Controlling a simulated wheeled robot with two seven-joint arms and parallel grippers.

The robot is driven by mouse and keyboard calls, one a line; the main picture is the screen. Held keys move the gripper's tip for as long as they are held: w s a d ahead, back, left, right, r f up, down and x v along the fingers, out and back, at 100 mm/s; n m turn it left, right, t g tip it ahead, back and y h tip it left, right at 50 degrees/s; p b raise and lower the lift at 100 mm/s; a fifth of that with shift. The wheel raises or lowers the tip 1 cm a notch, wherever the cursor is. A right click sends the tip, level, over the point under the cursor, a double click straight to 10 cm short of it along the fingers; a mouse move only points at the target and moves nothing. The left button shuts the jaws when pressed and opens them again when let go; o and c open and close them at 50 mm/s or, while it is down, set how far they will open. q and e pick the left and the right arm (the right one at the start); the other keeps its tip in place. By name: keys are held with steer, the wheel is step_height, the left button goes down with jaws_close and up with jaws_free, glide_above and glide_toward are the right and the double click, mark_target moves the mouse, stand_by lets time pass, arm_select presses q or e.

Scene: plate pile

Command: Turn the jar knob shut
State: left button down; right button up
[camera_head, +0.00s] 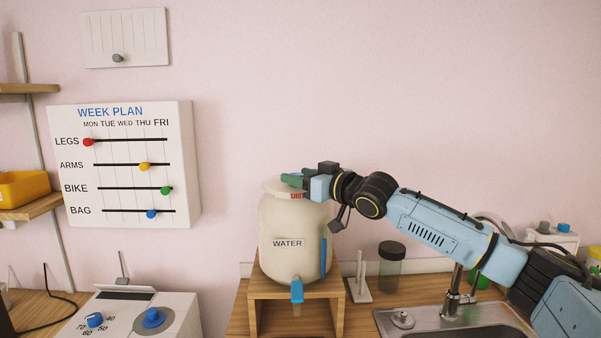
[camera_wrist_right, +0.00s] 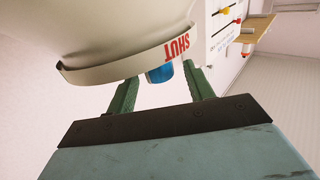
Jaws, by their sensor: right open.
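The cream jar (camera_head: 290,228) labelled WATER stands upright on a wooden stand, with a blue tap (camera_head: 297,291) low on its front. In the right wrist view the jar's rim (camera_wrist_right: 110,72) carries the red word SHUT. A blue knob (camera_wrist_right: 160,73) shows just beside that word, partly hidden by the rim. My right gripper (camera_head: 289,180) is at the top of the jar. In the right wrist view its green fingers (camera_wrist_right: 161,76) are open, one on each side of the knob, with gaps showing. In the head view the gripper hides the knob. My left gripper is out of view.
The wooden stand (camera_head: 265,289) sits on the counter. A dark-lidded glass jar (camera_head: 391,268) and a white upright holder (camera_head: 359,284) stand to its right, near the sink (camera_head: 455,322). A white box with blue knobs (camera_head: 180,302) is at lower left.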

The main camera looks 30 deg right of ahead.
steer(key=shift+w+a, duration=0.1)
steer(key=shift+w, duration=0.05)
steer(key=c, duration=1)
steer(key=shift+o, duration=0.2)
steer(key=shift+f, duration=0.1)
